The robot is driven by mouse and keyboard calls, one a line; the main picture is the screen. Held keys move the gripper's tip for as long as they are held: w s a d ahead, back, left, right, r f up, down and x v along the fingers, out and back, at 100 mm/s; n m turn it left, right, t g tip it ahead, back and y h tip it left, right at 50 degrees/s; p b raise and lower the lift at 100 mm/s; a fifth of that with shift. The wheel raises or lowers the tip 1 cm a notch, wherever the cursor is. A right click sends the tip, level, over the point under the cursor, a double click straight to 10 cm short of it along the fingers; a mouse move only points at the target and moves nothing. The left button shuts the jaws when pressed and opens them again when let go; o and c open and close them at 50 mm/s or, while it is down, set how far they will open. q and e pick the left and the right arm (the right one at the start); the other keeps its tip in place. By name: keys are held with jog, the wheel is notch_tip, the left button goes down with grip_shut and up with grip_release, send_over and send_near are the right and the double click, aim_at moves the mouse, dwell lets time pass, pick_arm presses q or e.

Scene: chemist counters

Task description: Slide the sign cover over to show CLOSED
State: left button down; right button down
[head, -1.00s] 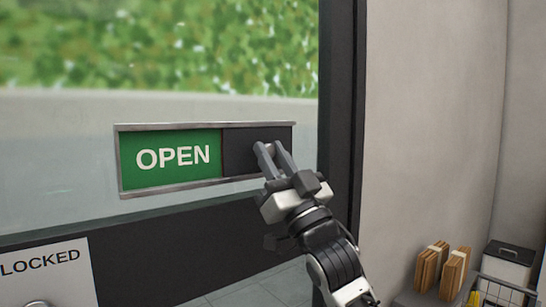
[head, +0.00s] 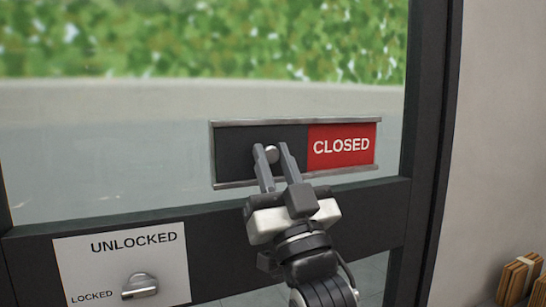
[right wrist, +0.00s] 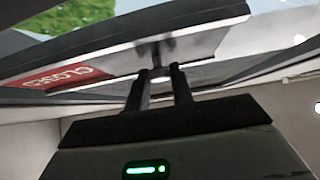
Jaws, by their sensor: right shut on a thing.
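The sign (head: 293,183) is a metal-framed slot on the glass door. Its dark cover (head: 237,150) sits over the left half, and the red CLOSED panel (head: 342,146) shows on the right. The green OPEN panel is hidden behind the cover. My right gripper (head: 271,153) is shut on the cover's small round knob (head: 272,154). In the right wrist view the fingers (right wrist: 159,80) meet at the knob, and the red panel (right wrist: 68,79) shows to the left, upside down. My left gripper is not in view.
A white lock plate (head: 120,262) marked UNLOCKED and LOCKED, with a metal turn knob (head: 140,286), is on the door below left of the sign. The dark door frame (head: 432,150) stands to the right. Brown packages (head: 519,279) are at the lower right.

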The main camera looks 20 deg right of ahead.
aim_at(271, 135)
jog(key=shift+a+f, duration=0.1)
jog(key=shift+a, duration=0.05)
jog(key=c, duration=1.3)
grip_release()
jog(key=shift+a, duration=0.1)
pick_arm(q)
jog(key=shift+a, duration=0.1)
pick_arm(e)
jog(key=shift+o, duration=0.2)
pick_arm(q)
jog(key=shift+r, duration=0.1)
pick_arm(e)
jog(key=shift+r, duration=0.2)
jog(key=shift+r, duration=0.35)
jog(key=r, duration=0.1)
jog(key=r+p, duration=0.1)
jog(key=r, duration=0.1)
jog(key=shift+s, duration=0.2)
pick_arm(q)
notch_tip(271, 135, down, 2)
jog(key=b, duration=0.5)
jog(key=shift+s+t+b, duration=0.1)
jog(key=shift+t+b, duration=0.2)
jog(key=shift+b, duration=0.05)
pick_arm(e)
jog(key=s+a+r, duration=0.5)
jog(key=s+r, duration=0.4)
jog(key=s, duration=0.3)
jog(key=shift+s, duration=0.4)
